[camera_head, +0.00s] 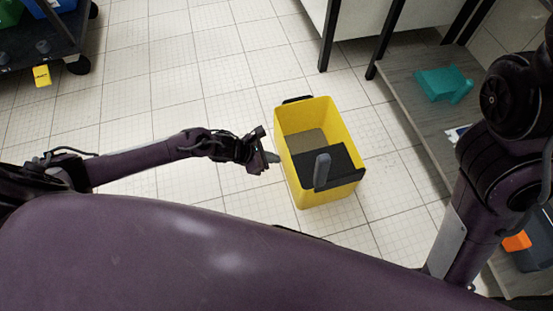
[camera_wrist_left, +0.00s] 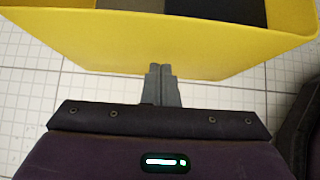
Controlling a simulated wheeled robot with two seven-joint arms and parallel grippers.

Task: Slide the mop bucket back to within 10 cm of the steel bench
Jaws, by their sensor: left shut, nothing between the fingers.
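The yellow mop bucket (camera_head: 303,197) stands upright on the tiled floor, with a dark wringer part and a grey handle over its near half. Its yellow side fills the top of the left wrist view (camera_wrist_left: 180,48). My left gripper (camera_head: 275,159) is shut and empty, its fingertips pointing at the bucket's left wall. In the left wrist view the closed fingers (camera_wrist_left: 161,70) overlap the lower edge of that wall; I cannot tell whether they touch it. The steel bench is not clearly identifiable; a bench with dark legs (camera_head: 385,42) stands beyond the bucket. My right gripper is not in view.
A grey low shelf (camera_head: 429,125) at the right holds a teal item (camera_head: 441,83). A dark wheeled cart (camera_head: 62,50) with a yellow tag stands at the far left. The tiled floor between cart and bucket is clear.

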